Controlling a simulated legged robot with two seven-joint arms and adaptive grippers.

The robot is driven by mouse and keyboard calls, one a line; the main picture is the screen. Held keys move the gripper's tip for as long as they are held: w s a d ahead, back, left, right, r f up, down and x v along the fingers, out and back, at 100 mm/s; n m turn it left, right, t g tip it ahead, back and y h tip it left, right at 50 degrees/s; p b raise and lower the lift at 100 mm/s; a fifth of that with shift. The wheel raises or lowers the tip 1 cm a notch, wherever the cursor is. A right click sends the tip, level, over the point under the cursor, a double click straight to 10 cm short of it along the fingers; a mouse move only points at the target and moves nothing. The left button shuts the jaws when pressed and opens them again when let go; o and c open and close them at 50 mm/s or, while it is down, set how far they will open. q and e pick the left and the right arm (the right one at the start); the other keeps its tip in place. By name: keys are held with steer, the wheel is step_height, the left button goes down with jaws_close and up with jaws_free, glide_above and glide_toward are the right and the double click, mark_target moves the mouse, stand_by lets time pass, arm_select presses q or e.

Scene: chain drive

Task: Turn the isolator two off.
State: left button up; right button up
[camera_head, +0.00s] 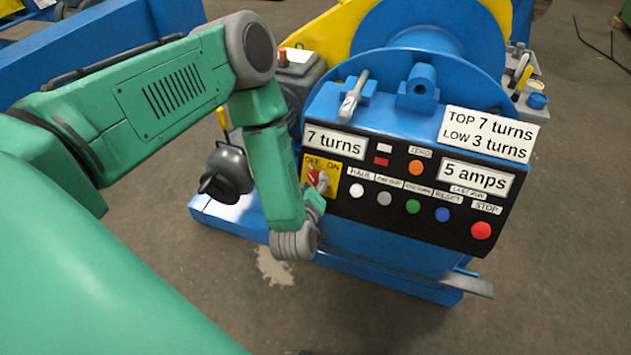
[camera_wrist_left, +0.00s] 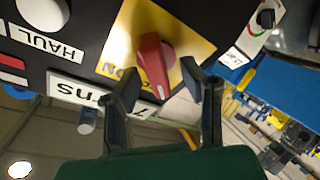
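A red rotary knob (camera_head: 313,175) sits on a yellow plate (camera_head: 333,184) marked OFF and ON, at the left end of the black control panel. I see no "two" label on it. My left gripper (camera_head: 317,194) is at this plate and partly hides it. In the left wrist view, the red knob (camera_wrist_left: 155,62) lies between and just beyond the spread fingertips of the left gripper (camera_wrist_left: 162,76). Both fingers look apart from it. The yellow plate (camera_wrist_left: 192,42) shows behind, with ON upside down. My right gripper is not in view.
The black panel (camera_head: 385,228) carries several buttons beside the knob, including a red stop button (camera_head: 480,230). A grey motor-like part (camera_head: 228,168) stands left of my forearm. In the left wrist view, a small black knob (camera_wrist_left: 266,18) on a white dial is at upper right.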

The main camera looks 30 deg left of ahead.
arm_select(q)
steer(key=v, duration=1)
steer(key=shift+s+d, duration=0.2)
steer(key=shift+s, duration=0.15)
steer(key=s+d+f+m+g+h, duration=0.3)
steer(key=f+m+h, duration=0.1)
steer(key=m, duration=0.1)
steer(key=s+a+f+m+g, duration=0.1)
steer(key=s+m+g, duration=0.3)
steer(key=s, duration=0.4)
steer(key=s+a+f+m+g+h, duration=0.1)
steer(key=s+m+g, duration=0.3)
steer(key=s, duration=0.4)
steer(key=shift+a+f+m+g+h, duration=0.25)
steer(key=shift+a+m+g+h, duration=0.05)
steer(key=shift+a+g, duration=0.5)
steer(key=shift+s, duration=0.15)
